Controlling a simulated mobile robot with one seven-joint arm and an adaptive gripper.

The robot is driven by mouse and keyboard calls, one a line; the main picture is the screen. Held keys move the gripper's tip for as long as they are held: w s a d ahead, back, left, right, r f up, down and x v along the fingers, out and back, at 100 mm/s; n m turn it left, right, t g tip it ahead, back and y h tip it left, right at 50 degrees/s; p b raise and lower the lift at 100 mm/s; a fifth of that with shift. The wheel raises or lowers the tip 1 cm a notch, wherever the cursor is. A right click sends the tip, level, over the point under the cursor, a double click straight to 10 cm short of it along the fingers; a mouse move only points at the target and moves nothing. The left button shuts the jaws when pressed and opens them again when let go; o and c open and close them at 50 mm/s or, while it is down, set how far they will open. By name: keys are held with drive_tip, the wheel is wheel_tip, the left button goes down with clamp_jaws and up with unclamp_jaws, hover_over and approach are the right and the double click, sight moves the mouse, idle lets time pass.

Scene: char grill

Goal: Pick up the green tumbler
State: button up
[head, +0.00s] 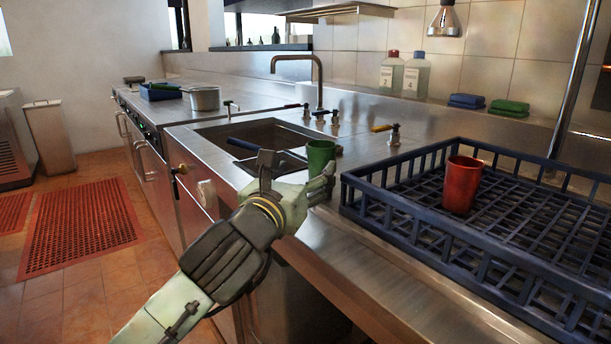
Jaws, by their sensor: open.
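The green tumbler (320,155) stands upright on the steel counter, beside the right end of the sink. Its lower part is partly hidden behind my gripper. My gripper (297,172) is open and empty, in front of the tumbler at the counter's front edge. One finger is left of the tumbler and the other overlaps its lower right side in the picture. I cannot tell whether the fingers touch it or reach around it.
A blue dish rack (365,210) holding an upright red tumbler (462,185) is at the right. The sink (262,133) with its tap (318,85) is to the left. Two bottles (391,72) and folded cloths (508,107) stand at the back.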

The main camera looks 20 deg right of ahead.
sight(316, 163)
drive_tip(key=shift+m, duration=0.3)
drive_tip(key=w+d, duration=0.1)
drive_tip(key=w, duration=0.1)
drive_tip(key=w+d+f, duration=0.1)
drive_tip(key=w+d, duration=0.1)
drive_tip(key=shift+d+f+p, duration=0.2)
drive_tip(key=shift+d+p, duration=0.05)
drive_tip(key=shift+p, duration=0.15)
drive_tip(key=x, duration=0.2)
drive_tip(key=p+x, duration=0.1)
drive_tip(key=x, duration=0.1)
drive_tip(key=shift+w+r, duration=0.2)
drive_tip(key=shift+w, duration=0.3)
drive_tip(key=shift+w+d, duration=0.35)
drive_tip(key=shift+w, duration=0.15)
drive_tip(key=shift+c, duration=0.3)
drive_tip(key=c, duration=1.2)
